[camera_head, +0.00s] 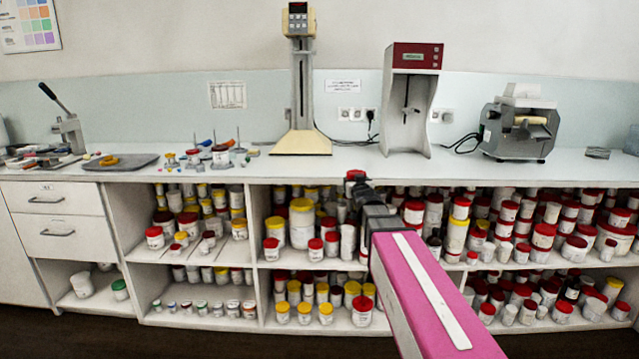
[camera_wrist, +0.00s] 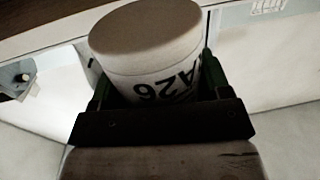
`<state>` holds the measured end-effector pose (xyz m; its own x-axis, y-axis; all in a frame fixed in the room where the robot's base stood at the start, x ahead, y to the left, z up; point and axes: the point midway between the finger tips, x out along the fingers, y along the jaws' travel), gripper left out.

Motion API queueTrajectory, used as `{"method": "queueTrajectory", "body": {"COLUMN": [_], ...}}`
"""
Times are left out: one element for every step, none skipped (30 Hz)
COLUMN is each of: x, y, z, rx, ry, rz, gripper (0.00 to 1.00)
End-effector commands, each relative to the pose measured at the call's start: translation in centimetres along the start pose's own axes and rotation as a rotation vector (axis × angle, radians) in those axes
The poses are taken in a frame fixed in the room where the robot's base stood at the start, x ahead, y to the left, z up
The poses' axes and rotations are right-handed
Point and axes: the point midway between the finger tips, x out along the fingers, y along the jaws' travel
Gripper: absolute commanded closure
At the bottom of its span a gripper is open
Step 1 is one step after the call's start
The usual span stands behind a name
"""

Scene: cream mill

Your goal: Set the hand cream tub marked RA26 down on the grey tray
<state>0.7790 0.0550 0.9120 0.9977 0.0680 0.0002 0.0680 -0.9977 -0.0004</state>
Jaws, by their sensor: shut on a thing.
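My gripper (camera_wrist: 155,88) is shut on a white tub (camera_wrist: 148,45), with one finger on each side of it. The tub's label shows "A26" upside down in the wrist view; the rest of the mark is cut off by the curve. In the head view a small red-topped tub (camera_head: 354,175) shows at the tip of my gripper (camera_head: 361,190), in front of the worktop's front edge, well to the right of the tray. The grey tray (camera_head: 135,161) lies flat on the worktop at left, with an orange-yellow ring-shaped thing (camera_head: 108,160) on it.
Small weights and pegs (camera_head: 195,157) stand just right of the tray. A lever press (camera_head: 66,130) and loose tools are left of it. A tall stand (camera_head: 301,100) and a red-topped machine (camera_head: 411,100) stand farther right. Shelves below hold many tubs (camera_head: 302,222).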

Motion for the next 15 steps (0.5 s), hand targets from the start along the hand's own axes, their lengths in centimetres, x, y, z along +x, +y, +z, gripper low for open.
{"method": "queueTrajectory", "body": {"x": [0.04,0.06,0.05,0.06,0.05,0.06,0.06,0.06,0.07,0.07,0.08,0.08,0.09,0.09,0.09], "y": [0.27,0.39,0.38,0.40,0.44,0.48,0.51,0.54,0.59,0.62,0.65,0.69,0.72,0.75,0.79], "z": [-0.55,-0.77,-0.72,-0.76,-0.81,-0.89,-0.95,-1.00,-1.07,-1.13,-1.19,-1.26,-1.32,-1.38,-1.45], "rx": [-0.001,-0.001,0.001,0.000,0.001,0.000,0.001,0.000,0.001,0.001,0.000,0.001,0.000,0.001,0.000], "ry": [0.003,0.002,0.001,0.001,0.001,0.001,0.001,0.001,0.001,0.001,0.001,0.001,0.001,0.001,0.001], "rz": [0.004,0.006,0.006,0.007,0.007,0.008,0.008,0.009,0.010,0.010,0.010,0.011,0.011,0.012,0.012], "gripper": [0.59,0.59,0.59,0.59,0.59,0.59,0.59,0.59,0.59,0.59,0.59,0.59,0.59,0.59,0.59]}}
